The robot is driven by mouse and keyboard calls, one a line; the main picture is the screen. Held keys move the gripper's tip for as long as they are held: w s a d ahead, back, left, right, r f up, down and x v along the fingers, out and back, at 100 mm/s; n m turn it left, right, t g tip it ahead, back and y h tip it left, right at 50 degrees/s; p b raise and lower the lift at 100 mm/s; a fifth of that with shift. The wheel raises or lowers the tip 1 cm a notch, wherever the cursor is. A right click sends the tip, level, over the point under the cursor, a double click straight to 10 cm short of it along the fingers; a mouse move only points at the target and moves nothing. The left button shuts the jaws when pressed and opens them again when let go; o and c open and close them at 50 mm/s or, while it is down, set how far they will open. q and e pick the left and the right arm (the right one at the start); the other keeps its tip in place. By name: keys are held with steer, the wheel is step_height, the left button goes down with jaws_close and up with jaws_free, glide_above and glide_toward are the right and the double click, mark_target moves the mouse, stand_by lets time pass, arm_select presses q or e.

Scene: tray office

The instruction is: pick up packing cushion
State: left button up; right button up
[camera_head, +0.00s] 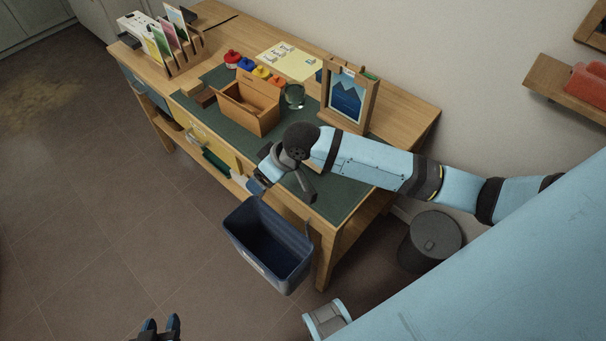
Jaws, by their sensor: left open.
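I cannot make out a packing cushion in this view. My left gripper (160,326) shows at the bottom edge, with its two dark fingertips apart and nothing seen between them. It is above the floor, left of the navy bin and well away from the desk. My right arm reaches in from the right across the desk. Its gripper (258,184) is at the desk's front edge, just above the navy bin (284,281), and its jaws are mostly hidden by the wrist.
The wooden desk (411,104) holds an open wooden box (262,122), a framed picture (346,98), a file rack (184,62) and colored stamps. A yellow drawer front (212,143) faces the floor. A dark round bin (430,243) stands right. The floor at left is clear.

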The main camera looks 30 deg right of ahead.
steer(key=w+d+r+m+g+h+b, duration=0.1)
steer(key=w+d+r+g+h+b, duration=0.2)
steer(key=d, duration=0.4)
steer(key=w+d+g+h+b, duration=0.15)
steer(key=d+b, duration=0.25)
steer(key=d, duration=0.4)
steer(key=shift+t+h, duration=0.35)
steer(key=f, duration=0.2)
steer(key=f+b, duration=0.1)
steer(key=f, duration=0.4)
steer(key=shift+a+f, duration=0.2)
steer(key=shift+a, duration=0.1)
steer(key=f+b, duration=0.1)
steer(key=f, duration=0.1)
steer(key=f+b, duration=0.1)
steer(key=f, duration=0.1)
steer(key=shift+w+a+f, duration=0.2)
steer(key=shift+f, duration=0.4)
steer(key=c, duration=1)
steer(key=shift+r, duration=0.1)
